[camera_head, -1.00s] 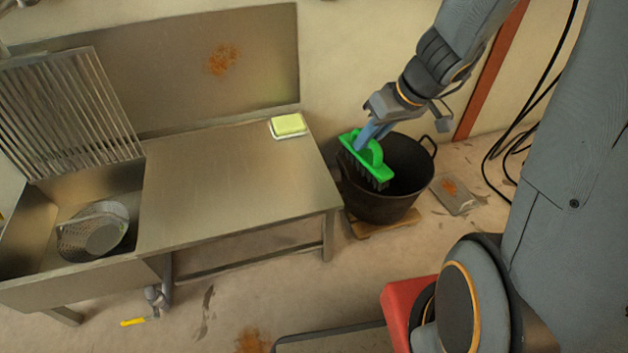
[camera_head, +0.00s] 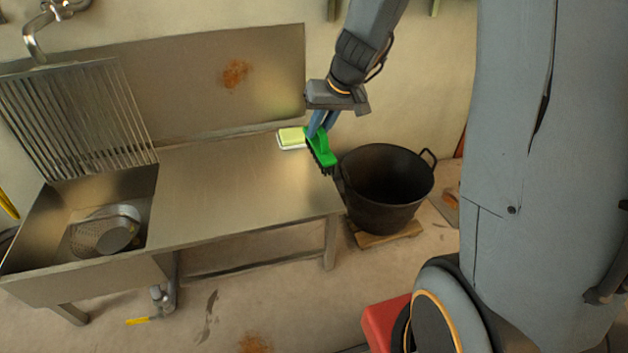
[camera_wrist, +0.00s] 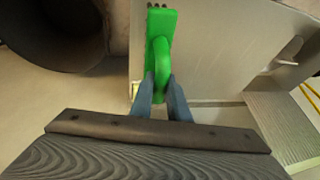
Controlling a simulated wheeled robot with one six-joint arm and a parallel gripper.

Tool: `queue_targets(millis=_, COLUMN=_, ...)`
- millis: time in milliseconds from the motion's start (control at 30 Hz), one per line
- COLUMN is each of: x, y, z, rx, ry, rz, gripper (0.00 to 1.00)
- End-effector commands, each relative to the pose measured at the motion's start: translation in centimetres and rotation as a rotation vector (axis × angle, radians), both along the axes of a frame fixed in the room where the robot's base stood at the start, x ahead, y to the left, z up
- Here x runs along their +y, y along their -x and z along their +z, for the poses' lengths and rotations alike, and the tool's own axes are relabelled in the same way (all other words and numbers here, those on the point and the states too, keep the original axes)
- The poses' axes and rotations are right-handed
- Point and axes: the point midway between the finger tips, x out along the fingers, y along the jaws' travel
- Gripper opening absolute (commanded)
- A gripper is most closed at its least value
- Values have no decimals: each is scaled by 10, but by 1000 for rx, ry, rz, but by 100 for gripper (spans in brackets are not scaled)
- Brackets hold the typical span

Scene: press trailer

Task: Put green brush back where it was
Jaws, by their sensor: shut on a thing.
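The green brush (camera_head: 321,150) has dark bristles and hangs tilted in my gripper (camera_head: 322,127). My gripper is shut on its handle and holds it at the right end of the steel counter (camera_head: 240,185), left of the black bucket. In the wrist view the green brush (camera_wrist: 160,60) shows its handle loop between my two blue-grey fingers (camera_wrist: 162,92). Whether the bristles touch anything is hard to tell. A yellow-green sponge on a white dish (camera_head: 291,138) sits at the counter's back right corner, just left of the brush.
The black bucket (camera_head: 387,190) stands on a small wooden base right of the counter. A sink (camera_head: 60,225) with a metal colander (camera_head: 105,230) is at left, below a slatted rack (camera_head: 80,120). The middle of the counter is clear.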

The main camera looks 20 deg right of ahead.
Motion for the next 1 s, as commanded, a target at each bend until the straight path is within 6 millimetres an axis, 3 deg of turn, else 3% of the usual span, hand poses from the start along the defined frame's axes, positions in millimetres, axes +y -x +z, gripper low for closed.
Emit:
queue_targets(millis=200, x=2, y=-21, z=-8, rx=-9, ry=-5, rz=-58, gripper=0)
queue_targets(millis=433, x=2, y=-21, z=-48, rx=-8, ry=-6, rz=-60, gripper=0)
queue_targets(millis=1000, x=2, y=-20, z=-97, rx=-9, ry=-5, rz=-58, gripper=0)
